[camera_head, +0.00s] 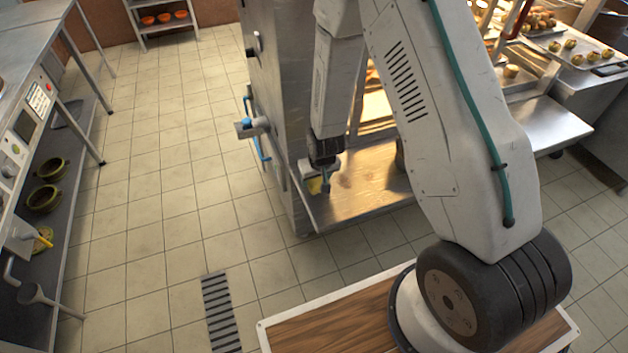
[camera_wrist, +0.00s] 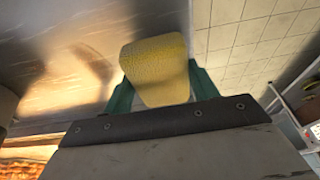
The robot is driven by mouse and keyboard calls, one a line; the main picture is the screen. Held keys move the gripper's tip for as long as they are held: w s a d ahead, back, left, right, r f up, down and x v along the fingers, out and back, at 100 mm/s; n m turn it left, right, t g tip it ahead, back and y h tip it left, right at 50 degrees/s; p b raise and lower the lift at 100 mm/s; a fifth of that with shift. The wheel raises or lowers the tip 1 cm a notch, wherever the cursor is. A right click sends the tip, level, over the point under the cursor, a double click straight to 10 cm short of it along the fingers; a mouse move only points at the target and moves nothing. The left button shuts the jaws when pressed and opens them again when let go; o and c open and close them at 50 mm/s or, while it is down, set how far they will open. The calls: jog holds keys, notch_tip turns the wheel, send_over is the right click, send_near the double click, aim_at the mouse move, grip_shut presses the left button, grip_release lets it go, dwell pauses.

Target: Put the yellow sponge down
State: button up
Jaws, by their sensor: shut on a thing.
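The yellow sponge (camera_wrist: 156,66) is between the green fingers of my gripper (camera_wrist: 158,80) in the wrist view. The fingers press on its two sides. In the head view my gripper (camera_head: 318,180) is small and low, over the left part of a shiny metal shelf (camera_head: 372,192) at the side of the steel cabinet. I cannot tell whether the sponge touches the shelf.
The steel cabinet (camera_head: 275,110) stands right behind the gripper, with a blue-handled fitting (camera_head: 252,127) on its side. A steel counter with green pots (camera_head: 45,197) on its lower shelf is at the left. Food trays (camera_head: 585,52) stand at the upper right.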

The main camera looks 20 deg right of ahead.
jog(key=shift+s+d+f, duration=0.1)
jog(key=shift+s+f, duration=0.05)
jog(key=shift+f, duration=0.3)
jog(key=shift+s+d+f, duration=0.1)
jog(key=shift+f, duration=0.35)
jog(key=shift+w+a+f, duration=0.1)
jog(key=shift+a+f, duration=0.1)
jog(key=shift+f, duration=0.15)
jog(key=shift+f, duration=0.15)
jog(key=o, duration=1)
jog(key=shift+d, duration=0.1)
jog(key=v, duration=1.2)
jog(key=shift+r, duration=0.3)
